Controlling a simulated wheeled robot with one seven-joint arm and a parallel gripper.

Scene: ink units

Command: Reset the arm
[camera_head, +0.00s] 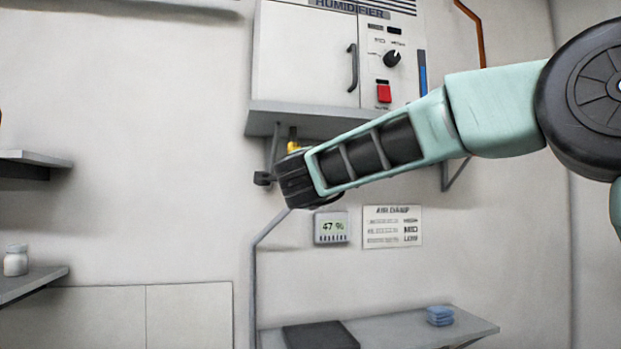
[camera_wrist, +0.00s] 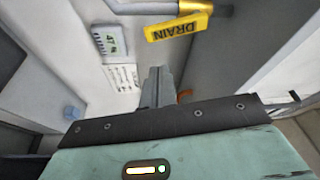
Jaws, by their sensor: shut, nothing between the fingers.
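My teal arm reaches in from the right in the head view. Its dark end (camera_head: 297,181) is below the humidifier and above the small humidity display; the fingers cannot be made out there. In the wrist view my gripper (camera_wrist: 158,80) has its two grey fingers together, with nothing between them. A yellow DRAIN tag (camera_wrist: 178,27) hangs by a grey pipe (camera_wrist: 150,7), ahead of the fingers and apart from them. In the head view a yellow bit (camera_head: 293,146) shows just above my arm's end, mostly hidden.
The humidifier (camera_head: 305,60) has a handle, a dial (camera_head: 392,58) and a red switch (camera_head: 384,93). The display (camera_head: 332,228) reads 47 %. An AIR DAMP card (camera_head: 392,227) is beside it. A jar (camera_head: 15,261) stands left.

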